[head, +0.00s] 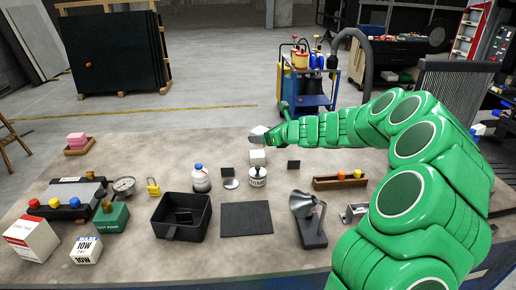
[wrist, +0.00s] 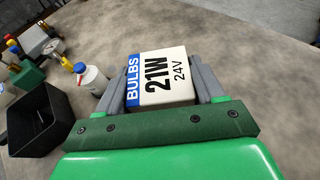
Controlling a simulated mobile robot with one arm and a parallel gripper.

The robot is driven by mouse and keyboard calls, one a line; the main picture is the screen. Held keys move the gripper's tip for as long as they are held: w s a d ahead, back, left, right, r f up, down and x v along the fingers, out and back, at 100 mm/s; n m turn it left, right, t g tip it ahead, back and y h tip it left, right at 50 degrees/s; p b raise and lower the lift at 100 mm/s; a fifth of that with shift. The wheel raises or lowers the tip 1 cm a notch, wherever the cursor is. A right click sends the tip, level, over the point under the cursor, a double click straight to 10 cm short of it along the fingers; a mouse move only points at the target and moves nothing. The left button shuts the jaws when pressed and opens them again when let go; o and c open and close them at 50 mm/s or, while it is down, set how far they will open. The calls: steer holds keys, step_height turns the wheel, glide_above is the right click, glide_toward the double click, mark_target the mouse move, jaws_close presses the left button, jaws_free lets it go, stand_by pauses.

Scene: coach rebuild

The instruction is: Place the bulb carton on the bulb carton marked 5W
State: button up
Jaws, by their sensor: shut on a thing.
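My gripper (wrist: 160,85) is shut on a white bulb carton (wrist: 162,78) with a blue band, marked BULBS 21W 24V. In the head view the held carton (head: 259,130) shows small at the end of my green arm. Just below it in the picture, a plain-looking white carton (head: 257,157) stands on the table; its marking is too small to read, and I cannot tell the gap between the two. Another carton (head: 86,250), marked 10W, stands at the front left. No carton marked 5W is legible. The wrist view shows no carton under the held one.
The table's back left is mostly clear.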

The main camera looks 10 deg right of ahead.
steer(key=w, duration=0.1)
steer(key=w+f, duration=0.2)
steer(key=w, duration=0.1)
steer(key=shift+a, duration=0.1)
glide_above(258, 154)
steer(key=shift+s+f, duration=0.15)
steer(key=shift+f, duration=4.15)
steer(key=shift+f, duration=0.1)
steer(key=o, duration=1)
steer(key=shift+o, duration=0.2)
